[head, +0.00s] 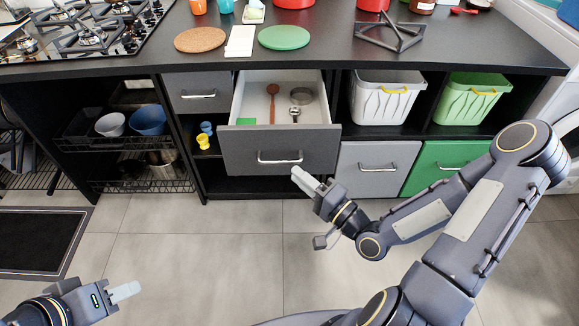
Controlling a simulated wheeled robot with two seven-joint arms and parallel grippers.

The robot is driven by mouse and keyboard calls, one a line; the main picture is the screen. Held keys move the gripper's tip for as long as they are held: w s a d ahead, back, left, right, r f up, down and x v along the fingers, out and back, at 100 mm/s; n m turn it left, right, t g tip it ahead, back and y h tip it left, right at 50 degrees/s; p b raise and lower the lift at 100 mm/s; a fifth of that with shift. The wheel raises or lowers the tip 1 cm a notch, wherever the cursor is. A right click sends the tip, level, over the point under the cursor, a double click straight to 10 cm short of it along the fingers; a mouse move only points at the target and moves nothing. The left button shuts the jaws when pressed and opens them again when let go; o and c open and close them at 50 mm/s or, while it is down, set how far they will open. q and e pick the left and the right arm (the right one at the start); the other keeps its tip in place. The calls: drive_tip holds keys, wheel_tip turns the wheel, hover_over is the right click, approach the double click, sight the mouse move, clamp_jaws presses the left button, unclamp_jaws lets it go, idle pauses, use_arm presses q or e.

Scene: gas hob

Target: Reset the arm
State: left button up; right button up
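My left gripper (125,292) is low at the bottom left, above the floor, with its pale fingers pointing right and clear of everything. My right gripper (304,180) is in front of the open drawer (278,152), just below and right of its handle (279,159), with a small apparent gap. Its fingers point up and left, and I see nothing held in either gripper. The fingers of each overlap from this angle, so their opening is unclear. The pulled-out drawer holds a brown wooden spoon (271,98), a metal ring-shaped item (301,95) and a green piece (245,121).
The dark counter (340,45) carries a cork mat (200,39), a green mat (284,37), a black trivet (390,36) and a hob (95,28). White (383,98) and green (468,100) bins stand on the right shelf. The floor (200,240) between my grippers is clear.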

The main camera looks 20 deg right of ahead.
drive_tip(key=shift+s+d+f, duration=0.1)
drive_tip(key=shift+s+d, duration=0.15)
drive_tip(key=shift+s, duration=0.3)
drive_tip(key=s+d+n+g+h, duration=0.3)
drive_tip(key=d+n+g+h, duration=0.4)
drive_tip(key=d+g+h, duration=0.1)
drive_tip(key=s+a+r+n+g+y, duration=0.1)
drive_tip(key=s+a+r+g, duration=0.1)
drive_tip(key=s+r, duration=0.35)
drive_tip(key=s+a+r+n+g+y, duration=0.1)
drive_tip(key=s+a+r, duration=0.15)
drive_tip(key=s, duration=0.65)
wheel_tip(320, 180, up, 24)
drive_tip(key=p, duration=2.5)
drive_tip(key=shift+a+r, duration=0.2)
